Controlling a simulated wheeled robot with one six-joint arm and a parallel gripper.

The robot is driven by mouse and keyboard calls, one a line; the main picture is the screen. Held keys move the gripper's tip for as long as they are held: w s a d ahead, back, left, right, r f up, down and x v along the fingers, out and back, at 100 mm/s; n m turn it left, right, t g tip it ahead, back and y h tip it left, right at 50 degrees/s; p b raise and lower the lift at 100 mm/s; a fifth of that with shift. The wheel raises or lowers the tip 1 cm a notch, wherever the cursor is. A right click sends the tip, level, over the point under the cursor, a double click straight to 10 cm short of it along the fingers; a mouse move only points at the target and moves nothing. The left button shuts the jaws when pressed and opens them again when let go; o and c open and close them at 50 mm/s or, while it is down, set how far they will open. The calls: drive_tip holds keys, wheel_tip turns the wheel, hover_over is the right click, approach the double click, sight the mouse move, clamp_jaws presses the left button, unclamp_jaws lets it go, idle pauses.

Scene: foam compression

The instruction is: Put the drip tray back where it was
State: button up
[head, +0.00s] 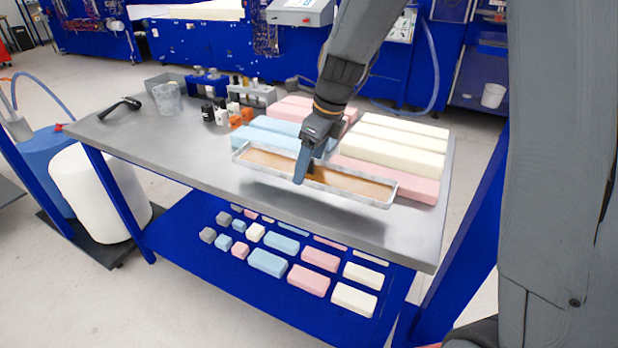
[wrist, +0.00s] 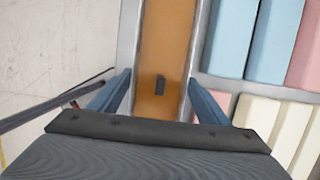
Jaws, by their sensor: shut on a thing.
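The drip tray (head: 350,182) is a long, shallow metal tray with a brown-orange inside. In the head view it is over the front edge of the grey table (head: 190,150), with a shadow below it on the tabletop. My gripper (head: 303,170) comes down over the tray near its middle. In the wrist view the tray (wrist: 165,50) runs away from me between the two blue fingers of my gripper (wrist: 160,95), one at each long side. The gripper is shut on the tray. A small dark piece (wrist: 160,85) shows inside the tray.
Blue, pink and cream foam blocks (head: 390,152) lie just behind the tray. The left front tabletop is clear. A blue lower shelf (head: 215,255) holds several foam pieces.

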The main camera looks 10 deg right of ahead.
sight(311, 174)
drive_tip(key=shift+f, duration=2.55)
drive_tip(key=shift+f, duration=0.15)
drive_tip(key=o, duration=1.4)
drive_tip(key=shift+c, duration=0.2)
